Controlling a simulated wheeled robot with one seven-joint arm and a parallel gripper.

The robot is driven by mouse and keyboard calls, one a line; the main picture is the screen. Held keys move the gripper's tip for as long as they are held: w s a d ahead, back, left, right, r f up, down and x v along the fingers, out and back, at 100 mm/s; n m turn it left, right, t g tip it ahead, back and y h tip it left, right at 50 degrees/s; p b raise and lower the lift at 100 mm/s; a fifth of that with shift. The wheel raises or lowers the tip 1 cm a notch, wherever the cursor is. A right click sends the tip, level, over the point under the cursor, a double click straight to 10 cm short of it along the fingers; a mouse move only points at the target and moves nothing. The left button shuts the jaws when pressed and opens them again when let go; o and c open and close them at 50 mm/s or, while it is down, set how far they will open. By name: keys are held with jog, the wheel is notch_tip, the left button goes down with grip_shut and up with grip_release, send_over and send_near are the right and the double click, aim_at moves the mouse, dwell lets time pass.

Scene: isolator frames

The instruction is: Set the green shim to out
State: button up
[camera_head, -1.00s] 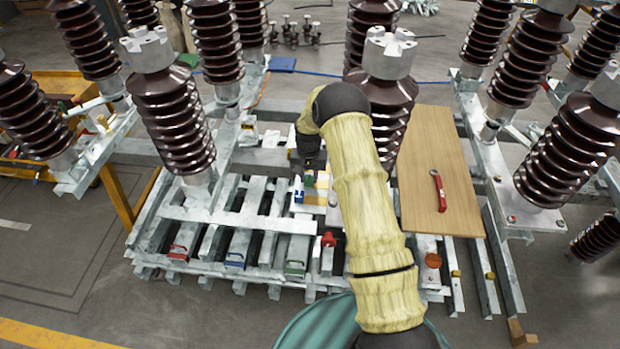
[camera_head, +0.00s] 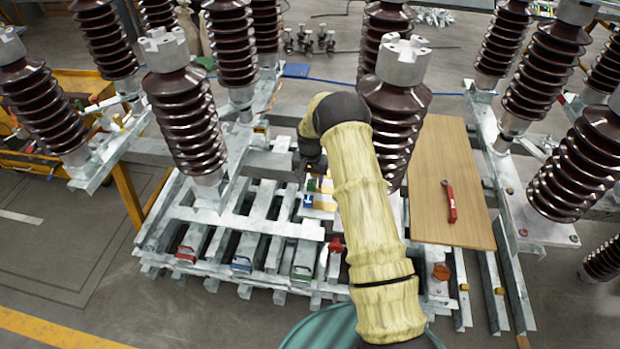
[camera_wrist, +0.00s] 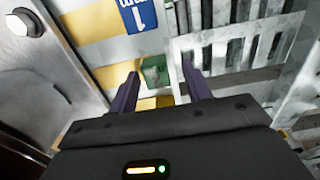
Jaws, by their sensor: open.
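A small green block (camera_wrist: 153,72) sits between my open fingers in the wrist view, close to the fingertips. I cannot tell whether either finger touches it. It also shows in the head view (camera_head: 311,185), just below my gripper (camera_head: 313,168). In the wrist view my gripper (camera_wrist: 160,78) is open, with one dark finger on each side of the block. I cannot tell which green piece is the shim.
A blue label with a white arrow (camera_wrist: 138,14) is beside the green block, on a yellow and white striped surface. A wooden board (camera_head: 440,205) holds a red-handled tool (camera_head: 449,202). Tall brown insulators (camera_head: 185,120) stand around the frame. A red knob (camera_head: 336,245) is in front.

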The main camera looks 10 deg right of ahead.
jog(key=shift+r, duration=0.1)
notch_tip(320, 180, up, 17)
jog(key=b, duration=0.3)
jog(key=shift+r, duration=0.15)
dwell(0.4)
jog(key=s+r+n+t, duration=0.1)
jog(key=s+n, duration=0.1)
jog(key=s, duration=1.3)
jog(key=s+a+r+n+t, duration=0.1)
jog(key=s+n, duration=0.1)
jog(key=s, duration=1.4)
jog(key=shift+a+n+t, duration=0.25)
jog(key=shift+n+t, duration=0.05)
jog(key=shift+d, duration=0.1)
